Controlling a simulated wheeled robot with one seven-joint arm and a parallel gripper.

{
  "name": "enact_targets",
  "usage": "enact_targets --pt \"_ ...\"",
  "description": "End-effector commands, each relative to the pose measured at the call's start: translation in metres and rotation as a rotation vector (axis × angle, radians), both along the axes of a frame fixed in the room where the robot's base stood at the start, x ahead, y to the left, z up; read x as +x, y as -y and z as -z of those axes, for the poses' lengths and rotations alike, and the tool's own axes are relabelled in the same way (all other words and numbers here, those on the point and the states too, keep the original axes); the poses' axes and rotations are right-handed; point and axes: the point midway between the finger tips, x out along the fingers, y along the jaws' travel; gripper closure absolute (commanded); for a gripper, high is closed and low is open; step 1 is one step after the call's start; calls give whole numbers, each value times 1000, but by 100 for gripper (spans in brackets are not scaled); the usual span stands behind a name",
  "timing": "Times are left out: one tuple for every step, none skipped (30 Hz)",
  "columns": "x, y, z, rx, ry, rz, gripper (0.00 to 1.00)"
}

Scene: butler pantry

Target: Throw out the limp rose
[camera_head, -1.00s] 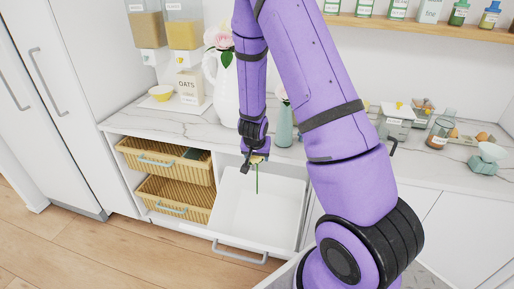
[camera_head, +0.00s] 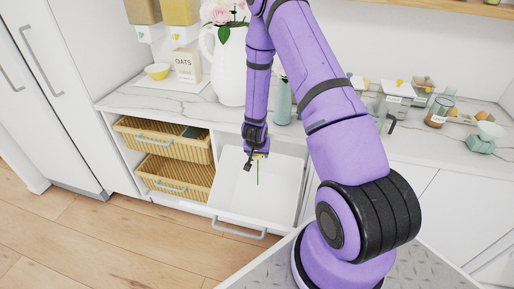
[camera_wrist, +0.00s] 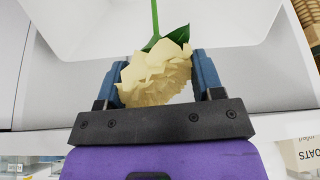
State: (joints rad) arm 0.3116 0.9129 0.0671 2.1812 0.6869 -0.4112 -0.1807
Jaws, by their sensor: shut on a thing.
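The limp rose (camera_wrist: 156,74) is a cream-yellow bloom with green leaves and a green stem. My gripper (camera_head: 254,155) is shut on its head, with the bloom between the two blue fingers in the wrist view. In the head view the stem (camera_head: 258,174) hangs down over the white pull-out bin drawer (camera_head: 228,207). The drawer stands open below the counter, and its inside looks white and empty. The rose head is small and mostly hidden by my gripper in the head view.
Two wicker baskets (camera_head: 172,177) sit in the shelf left of the drawer. On the marble counter (camera_head: 120,98) stand a white pitcher with pink roses (camera_head: 231,65), a teal vase (camera_head: 283,105) and an oats box (camera_head: 187,66). Jars stand at the right. The wooden floor at left is clear.

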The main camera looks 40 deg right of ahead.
Motion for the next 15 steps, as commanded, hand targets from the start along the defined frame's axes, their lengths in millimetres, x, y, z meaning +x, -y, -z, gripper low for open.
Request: enact_targets --pt "1 3 7 1 -1 2 62" --pt "2 4 11 1 -1 2 62" --pt "3 5 16 1 -1 2 62" --pt "3 5 19 1 -1 2 62" --pt "4 6 23 2 -1 2 62" --pt "6 8 27 1 0 1 62" --pt "8 10 30 1 -1 0 62" --pt "9 11 34 0 -1 0 62" --pt "10 13 38 0 -1 0 62" --pt "11 15 42 0 -1 0 62" --pt "12 17 45 0 -1 0 62" --pt "14 18 49 0 -1 0 62" --pt "15 20 53 0 -1 0 62" --pt "16 21 56 0 -1 0 62" --pt "18 23 60 0 -1 1 62"
